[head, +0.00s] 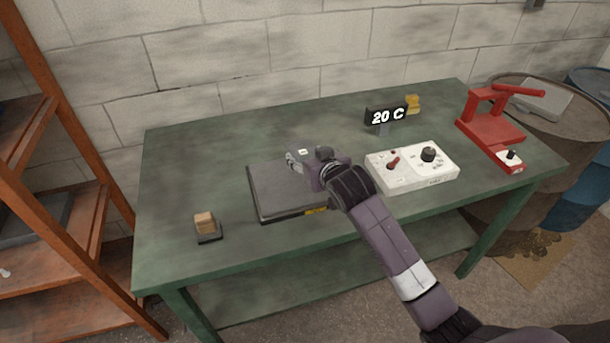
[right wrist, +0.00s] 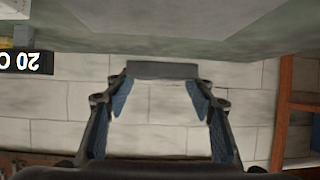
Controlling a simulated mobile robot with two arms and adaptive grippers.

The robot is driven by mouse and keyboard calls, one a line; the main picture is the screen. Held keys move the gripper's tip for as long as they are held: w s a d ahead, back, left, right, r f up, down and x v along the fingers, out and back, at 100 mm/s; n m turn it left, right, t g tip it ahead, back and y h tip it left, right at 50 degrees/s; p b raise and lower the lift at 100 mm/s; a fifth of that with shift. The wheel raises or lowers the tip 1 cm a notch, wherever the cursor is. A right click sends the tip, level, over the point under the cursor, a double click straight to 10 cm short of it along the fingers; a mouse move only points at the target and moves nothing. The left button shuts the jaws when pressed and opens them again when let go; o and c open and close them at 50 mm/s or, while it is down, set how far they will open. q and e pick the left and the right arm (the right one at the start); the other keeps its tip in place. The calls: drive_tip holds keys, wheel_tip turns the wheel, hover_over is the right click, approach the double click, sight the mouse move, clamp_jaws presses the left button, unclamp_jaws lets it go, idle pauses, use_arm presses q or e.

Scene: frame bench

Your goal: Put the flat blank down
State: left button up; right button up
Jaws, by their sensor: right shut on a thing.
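My right gripper (head: 294,161) is over the dark flat slab on the green bench. In the right wrist view, its two fingers (right wrist: 163,84) stand wide apart. A dark grey flat piece, seen edge-on, spans their tips; I take it to be the flat blank (right wrist: 163,70). The gripper is shut on it. In the head view I cannot tell the blank apart from the gripper and the slab (head: 270,200). Whether the blank touches the slab is unclear. My left gripper is in neither view.
A white control box (head: 411,168) with a dial and red lever stands right of the slab. A "20 C" display (head: 386,116) is behind it, and a red press (head: 490,125) is at the far right. A small wooden block (head: 204,222) sits at the front left. The bench's back left is clear.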

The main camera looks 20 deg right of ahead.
wheel_tip(320, 180, down, 3)
drive_tip(key=shift+f, duration=0.2)
wheel_tip(320, 180, down, 4)
drive_tip(key=shift+f, duration=0.1)
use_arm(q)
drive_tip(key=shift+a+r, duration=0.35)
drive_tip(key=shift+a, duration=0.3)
use_arm(e)
drive_tip(key=shift+f, duration=0.1)
drive_tip(key=shift+f, duration=0.2)
drive_tip(key=o, duration=1.3)
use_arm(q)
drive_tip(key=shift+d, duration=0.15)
